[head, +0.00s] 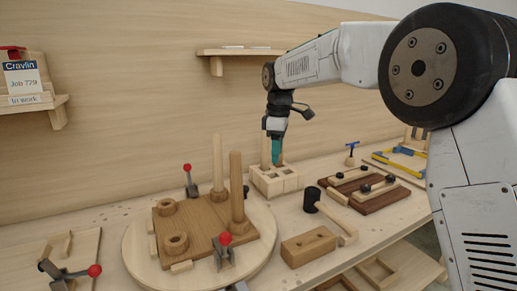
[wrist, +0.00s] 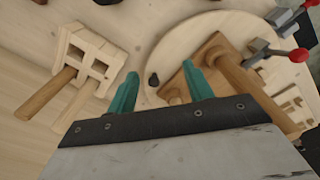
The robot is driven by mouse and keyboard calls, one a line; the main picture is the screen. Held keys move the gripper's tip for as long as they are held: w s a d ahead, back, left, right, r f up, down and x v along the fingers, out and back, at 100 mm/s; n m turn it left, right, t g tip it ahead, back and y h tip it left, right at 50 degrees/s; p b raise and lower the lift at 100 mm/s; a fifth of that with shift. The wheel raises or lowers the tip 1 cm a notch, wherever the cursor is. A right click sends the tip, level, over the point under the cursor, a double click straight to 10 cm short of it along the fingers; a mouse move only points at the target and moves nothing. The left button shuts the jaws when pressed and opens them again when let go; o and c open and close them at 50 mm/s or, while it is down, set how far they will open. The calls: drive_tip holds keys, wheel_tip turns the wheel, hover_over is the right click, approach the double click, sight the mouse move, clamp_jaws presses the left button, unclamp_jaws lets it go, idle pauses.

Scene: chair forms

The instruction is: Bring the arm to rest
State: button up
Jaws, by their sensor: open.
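My arm reaches in from the right in the head view, with my gripper (head: 277,155) pointing down above and partly in front of a pale holder block (head: 275,185). In the wrist view my gripper (wrist: 160,78) shows two teal fingers spread apart with nothing between them. The holder block (wrist: 97,58) is left of the fingers there, with square openings and two wooden dowels (wrist: 47,95) in it. In the head view the fingertips overlap the dowels, and I cannot tell whether they touch.
A round board (head: 135,252) carries a brown plate (head: 205,222), upright dowels and red-knobbed clamps (head: 225,250). A mallet (head: 330,215), a drilled block (head: 308,246) and a dark clamped fixture (head: 370,190) stand right. Wall shelf (head: 240,52) is behind; open space lies above the bench.

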drive_tip(key=s+d+r+m, duration=0.35)
drive_tip(key=s+d, duration=0.45)
drive_tip(key=s, duration=0.3)
drive_tip(key=s+d+r+m, duration=0.3)
drive_tip(key=s+d+m, duration=0.3)
drive_tip(key=s, duration=0.5)
drive_tip(key=s+d+f+m, duration=0.2)
drive_tip(key=s+f, duration=0.1)
drive_tip(key=s, duration=0.4)
drive_tip(key=s+d+f+m, duration=0.2)
drive_tip(key=s+d+f, duration=0.1)
drive_tip(key=s, duration=0.5)
drive_tip(key=s+d+f+m+t, duration=0.1)
drive_tip(key=s+d+f+m, duration=0.1)
drive_tip(key=s+f, duration=0.2)
drive_tip(key=s, duration=0.3)
drive_tip(key=shift+s+d+f, duration=0.2)
drive_tip(key=shift+d+f, duration=0.05)
drive_tip(key=shift+d, duration=0.1)
